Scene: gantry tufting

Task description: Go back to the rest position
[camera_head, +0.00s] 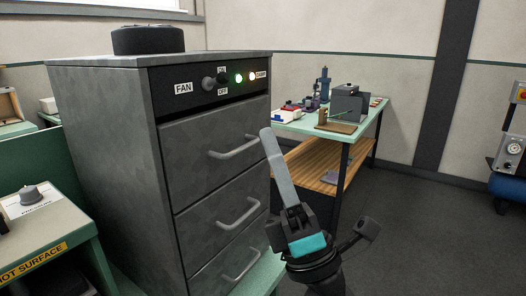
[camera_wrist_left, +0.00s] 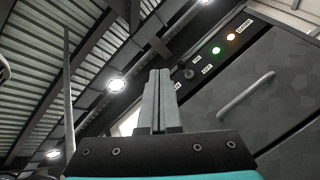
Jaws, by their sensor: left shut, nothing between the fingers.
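My left gripper (camera_head: 268,140) points upward in front of the right edge of a grey drawer cabinet (camera_head: 110,150). Its long grey fingers are together with nothing between them. In the left wrist view the same gripper (camera_wrist_left: 158,75) shows both fingers side by side, pointing up toward the ceiling. The fan control panel (camera_head: 205,83) on the cabinet has a dark knob (camera_head: 216,80), a green light and a warm white light. The panel also shows in the left wrist view (camera_wrist_left: 212,58), to the right of the fingers. My right gripper is not in view.
Drawer handles (camera_head: 235,148) stick out close to my left gripper. A workbench (camera_head: 345,125) with several tools stands behind it. A bench marked hot surface (camera_head: 45,235) is at the lower left. The dark floor (camera_head: 430,235) at the right is mostly clear.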

